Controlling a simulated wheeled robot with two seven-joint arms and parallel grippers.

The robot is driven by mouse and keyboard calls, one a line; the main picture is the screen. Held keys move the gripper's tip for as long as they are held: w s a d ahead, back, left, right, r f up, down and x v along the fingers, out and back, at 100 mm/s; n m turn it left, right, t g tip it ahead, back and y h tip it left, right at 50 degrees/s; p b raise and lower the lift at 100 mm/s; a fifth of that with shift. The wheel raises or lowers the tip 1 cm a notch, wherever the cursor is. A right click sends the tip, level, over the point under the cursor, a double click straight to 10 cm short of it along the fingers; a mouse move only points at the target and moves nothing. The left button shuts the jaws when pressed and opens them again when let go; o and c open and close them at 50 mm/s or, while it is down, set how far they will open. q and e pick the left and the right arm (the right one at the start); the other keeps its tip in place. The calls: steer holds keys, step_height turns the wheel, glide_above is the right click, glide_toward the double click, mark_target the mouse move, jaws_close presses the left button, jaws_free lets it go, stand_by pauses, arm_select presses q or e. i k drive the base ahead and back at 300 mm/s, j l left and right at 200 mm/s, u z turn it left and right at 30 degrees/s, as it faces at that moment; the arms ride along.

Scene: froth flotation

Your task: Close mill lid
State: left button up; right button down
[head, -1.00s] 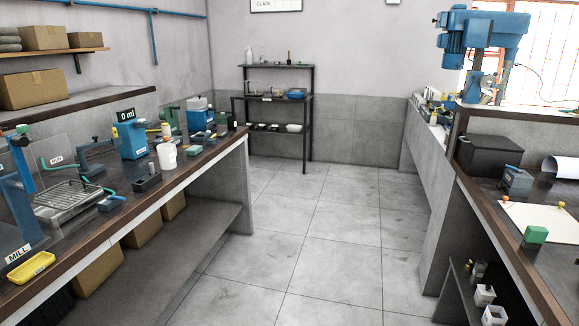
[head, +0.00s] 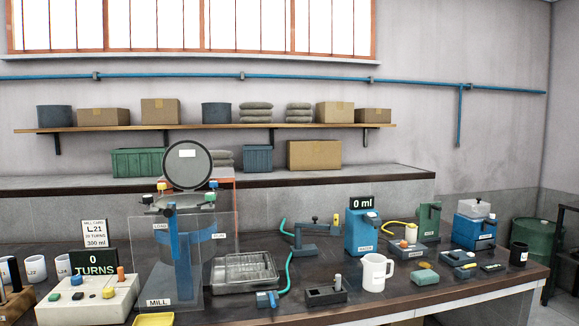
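The mill (head: 176,250) stands on the bench left of centre in the head view. It has a blue frame and a clear guard (head: 150,225) around its front, with a MILL label at the foot. A round dark-grey lid (head: 187,180) with a pale label stands upright above the mill, so it appears swung open. Small yellow, blue and green knobs (head: 210,197) sit at the top of the mill below the lid. The mill's opening cannot be seen clearly. Neither of my grippers shows in the head view.
A control box (head: 85,300) with coloured buttons and a "0 TURNS" display (head: 93,263) stands left of the mill. A metal tray (head: 246,270), a white jug (head: 375,272) and a blue water dispenser (head: 362,235) stand to the right. A yellow dish (head: 154,319) lies in front.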

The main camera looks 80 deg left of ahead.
mark_target(187, 165)
steer(key=i+u, duration=0.15)
steer(key=u, duration=2.4)
